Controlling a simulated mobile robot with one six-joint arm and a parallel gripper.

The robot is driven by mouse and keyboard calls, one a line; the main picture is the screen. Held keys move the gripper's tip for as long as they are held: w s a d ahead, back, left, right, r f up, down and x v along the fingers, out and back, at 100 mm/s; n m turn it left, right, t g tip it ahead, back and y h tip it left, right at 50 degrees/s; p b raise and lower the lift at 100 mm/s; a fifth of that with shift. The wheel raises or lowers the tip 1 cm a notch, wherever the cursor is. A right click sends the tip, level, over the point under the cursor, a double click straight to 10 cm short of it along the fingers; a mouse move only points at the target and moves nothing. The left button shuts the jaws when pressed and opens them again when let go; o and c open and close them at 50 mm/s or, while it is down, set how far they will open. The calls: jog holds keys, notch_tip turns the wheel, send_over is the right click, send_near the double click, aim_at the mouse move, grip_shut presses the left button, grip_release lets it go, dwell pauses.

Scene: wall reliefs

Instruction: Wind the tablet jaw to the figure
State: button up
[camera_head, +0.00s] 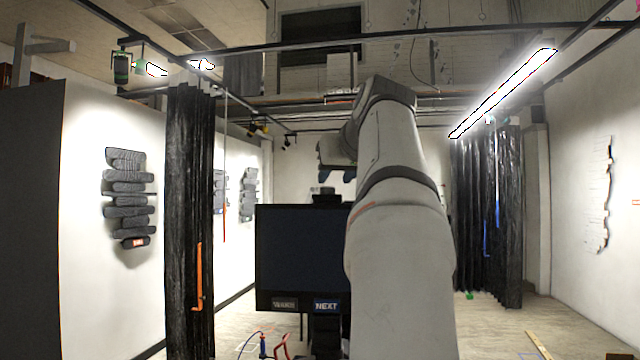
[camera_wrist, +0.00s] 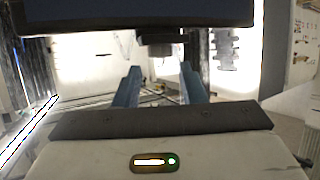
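A dark tablet (camera_head: 305,255) stands upright on a stand (camera_head: 326,335) in the middle of the head view. A small black jaw (camera_head: 327,199) sits on its top edge. In the wrist view, which looks upside down, the tablet (camera_wrist: 130,14) fills the top and the jaw (camera_wrist: 160,42) hangs from its edge. My gripper (camera_head: 336,175) is above the jaw. Its two blue fingers (camera_wrist: 161,82) are apart and empty, with the jaw beyond them, roughly in line with the gap. I can read no figure on the jaw.
Two labels sit under the screen; the right one (camera_head: 326,305) reads NEXT. A black curtain (camera_head: 190,220) hangs left, another (camera_head: 487,210) right. Grey reliefs (camera_head: 127,198) are on the left wall. Cables (camera_head: 268,345) and a wooden strip (camera_head: 538,345) lie on the floor.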

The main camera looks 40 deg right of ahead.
aim_at(331, 194)
jog(key=shift+x, duration=2.2)
jog(key=shift+c, duration=0.4)
